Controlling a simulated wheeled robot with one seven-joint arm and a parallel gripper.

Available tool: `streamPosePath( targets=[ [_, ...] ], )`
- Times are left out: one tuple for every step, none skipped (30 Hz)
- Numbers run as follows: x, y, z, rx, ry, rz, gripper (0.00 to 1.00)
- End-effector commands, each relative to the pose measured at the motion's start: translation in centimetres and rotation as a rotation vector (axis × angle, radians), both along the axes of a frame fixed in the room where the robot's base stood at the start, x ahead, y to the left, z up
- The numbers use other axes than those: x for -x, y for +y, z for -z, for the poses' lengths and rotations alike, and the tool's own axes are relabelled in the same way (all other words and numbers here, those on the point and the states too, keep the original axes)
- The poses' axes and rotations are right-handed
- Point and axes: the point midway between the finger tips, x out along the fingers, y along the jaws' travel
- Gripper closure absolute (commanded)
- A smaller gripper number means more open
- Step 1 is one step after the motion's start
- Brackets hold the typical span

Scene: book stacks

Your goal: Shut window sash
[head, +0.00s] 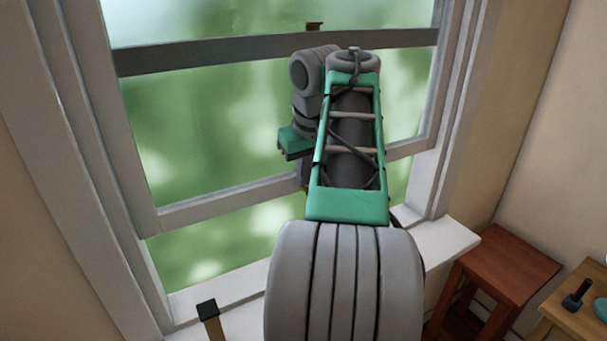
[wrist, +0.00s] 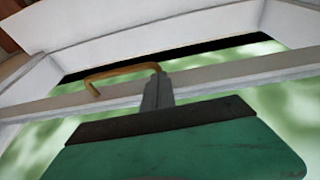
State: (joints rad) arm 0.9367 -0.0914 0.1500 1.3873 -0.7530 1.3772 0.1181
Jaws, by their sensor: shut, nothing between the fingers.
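In the head view the window's lower sash (head: 225,203) is partly raised, and an open gap shows green outside between its bottom rail and the white sill (head: 440,247). In the wrist view the sash rail (wrist: 235,75) crosses the picture, with a bent brass handle (wrist: 118,72) on it. My gripper (wrist: 158,80) is shut and empty, its fingertips at the handle's right end. I cannot tell whether they touch it.
A dark meeting rail (head: 220,52) crosses the upper window, with a small brass catch (head: 315,26) on it. A black-capped post (head: 208,311) stands at the lower left. A reddish wooden stool (head: 505,262) and a lighter table (head: 575,312) stand at the right.

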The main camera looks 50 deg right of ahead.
Motion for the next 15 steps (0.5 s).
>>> streamPosePath(
  targets=[
    [0.0,0.0,0.2,0.000,0.000,0.000,1.00],
    [0.0,0.0,0.3,0.000,0.000,0.000,1.00],
    [0.0,0.0,0.6,0.000,0.001,0.000,1.00],
    [0.0,0.0,0.9,0.000,0.001,0.000,1.00],
    [0.0,0.0,1.3,-0.001,0.001,0.001,1.00],
    [0.0,0.0,1.9,-0.002,0.001,0.002,1.00],
    [0.0,0.0,2.5,-0.003,0.002,0.001,1.00],
    [0.0,0.0,3.1,-0.003,0.003,0.001,1.00],
    [0.0,0.1,4.1,-0.004,0.004,0.000,1.00],
    [0.1,0.1,4.9,-0.005,0.005,0.000,1.00],
    [0.1,0.1,5.7,-0.005,0.005,0.000,1.00],
    [0.1,0.1,6.9,-0.006,0.005,0.000,1.00],
    [0.1,0.1,7.9,-0.006,0.006,0.000,1.00],
    [0.1,0.1,8.8,-0.006,0.006,0.000,1.00],
    [0.1,0.1,10.2,-0.006,0.006,0.000,1.00]
  ],
)
